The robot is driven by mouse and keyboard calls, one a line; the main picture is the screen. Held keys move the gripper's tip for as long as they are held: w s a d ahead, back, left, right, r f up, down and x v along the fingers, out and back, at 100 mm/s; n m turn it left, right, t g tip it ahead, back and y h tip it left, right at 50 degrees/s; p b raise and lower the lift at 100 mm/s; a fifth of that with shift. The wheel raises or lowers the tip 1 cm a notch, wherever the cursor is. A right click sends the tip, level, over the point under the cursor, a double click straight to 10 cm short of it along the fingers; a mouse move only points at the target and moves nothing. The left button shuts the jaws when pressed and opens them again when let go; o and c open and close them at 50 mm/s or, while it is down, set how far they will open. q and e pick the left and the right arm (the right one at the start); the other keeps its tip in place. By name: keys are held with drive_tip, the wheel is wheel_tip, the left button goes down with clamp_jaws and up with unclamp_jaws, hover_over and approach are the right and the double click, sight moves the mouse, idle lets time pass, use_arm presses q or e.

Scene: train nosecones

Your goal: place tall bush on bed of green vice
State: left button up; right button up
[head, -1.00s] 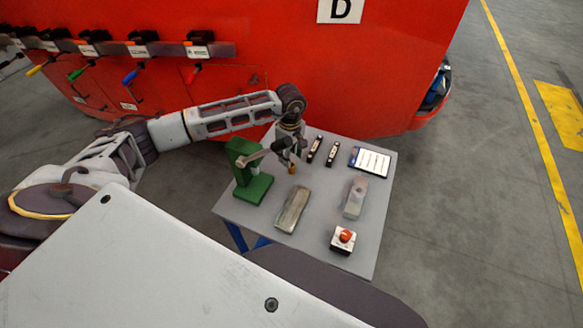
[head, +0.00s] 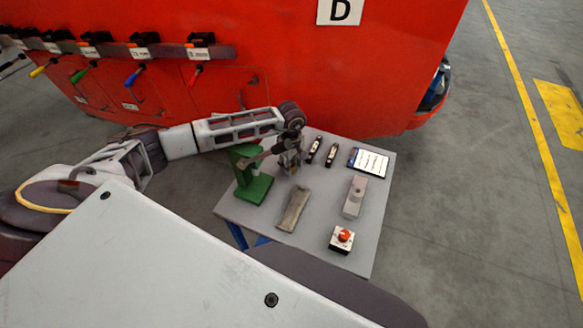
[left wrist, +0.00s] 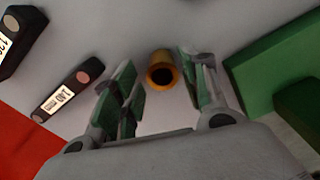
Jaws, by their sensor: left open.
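The tall bush is a small brass-coloured hollow cylinder (left wrist: 162,72), upright on the grey table in the left wrist view. My left gripper (left wrist: 158,85) is open, with one finger on each side of the bush and visible gaps between. In the head view my left gripper (head: 291,170) points down at the table and hides the bush. The green vice (head: 254,189) stands just left of the gripper, with a grey lever arm at its top. Its green body (left wrist: 275,62) also shows at the right in the left wrist view. My right gripper is not in view.
The grey table (head: 322,215) also holds a flat metal bar (head: 293,208), a grey block (head: 354,197), a red button box (head: 342,239), two small black labelled pieces (head: 315,150) and a tablet (head: 368,162). The red train body (head: 330,80) rises behind it.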

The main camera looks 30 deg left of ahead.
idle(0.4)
use_arm(q)
drive_tip(key=shift+c, duration=1)
clamp_jaws()
drive_tip(key=shift+r, duration=0.1)
wheel_tip(320, 180, up, 10)
drive_tip(key=b, duration=0.2)
